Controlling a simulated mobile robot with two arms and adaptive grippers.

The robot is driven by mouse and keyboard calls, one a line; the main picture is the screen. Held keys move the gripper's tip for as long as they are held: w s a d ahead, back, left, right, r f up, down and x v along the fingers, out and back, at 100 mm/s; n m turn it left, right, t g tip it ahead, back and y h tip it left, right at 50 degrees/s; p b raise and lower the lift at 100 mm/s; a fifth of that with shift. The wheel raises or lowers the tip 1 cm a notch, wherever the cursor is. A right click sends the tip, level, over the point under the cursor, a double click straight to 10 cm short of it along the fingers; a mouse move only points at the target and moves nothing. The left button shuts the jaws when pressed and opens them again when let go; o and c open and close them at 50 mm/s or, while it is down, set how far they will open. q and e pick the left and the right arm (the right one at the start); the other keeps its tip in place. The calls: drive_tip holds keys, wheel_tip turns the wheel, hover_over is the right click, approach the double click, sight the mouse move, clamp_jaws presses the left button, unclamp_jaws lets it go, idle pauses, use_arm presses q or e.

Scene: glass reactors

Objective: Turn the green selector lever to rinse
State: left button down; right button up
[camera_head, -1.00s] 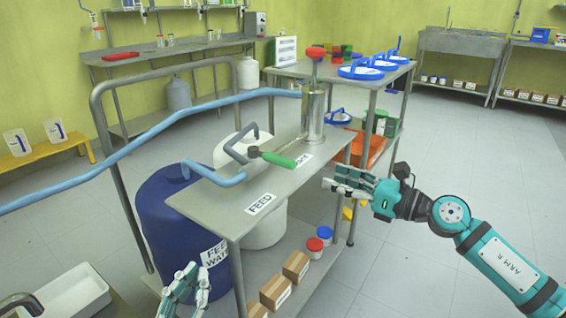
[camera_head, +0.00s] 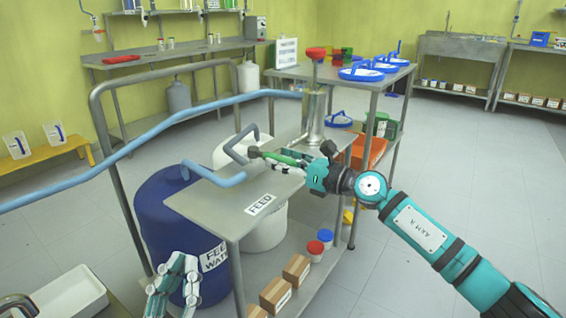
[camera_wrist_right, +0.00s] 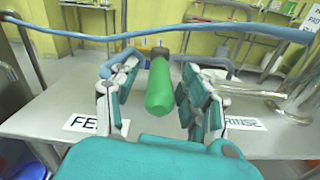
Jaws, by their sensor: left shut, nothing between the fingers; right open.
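The green selector lever (camera_wrist_right: 160,87) is on a bench-mounted pipe valve and points toward the wrist camera. In the right wrist view it lies between the FEED label (camera_wrist_right: 95,125) on the left and the RINSE label (camera_wrist_right: 243,124) on the right. My right gripper (camera_wrist_right: 158,88) is open, with fingers on both sides of the lever; a gap shows on each side. In the head view my right gripper (camera_head: 278,160) partly covers the lever. The FEED label (camera_head: 260,204) shows there; the RINSE label is hidden. My left gripper (camera_head: 178,280) is shut and empty, low at the front.
A steel cylinder with a red knob (camera_head: 316,54) stands behind the lever. A blue drum (camera_head: 165,215) stands below left. The floor at right is clear.

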clamp_jaws()
idle(0.5)
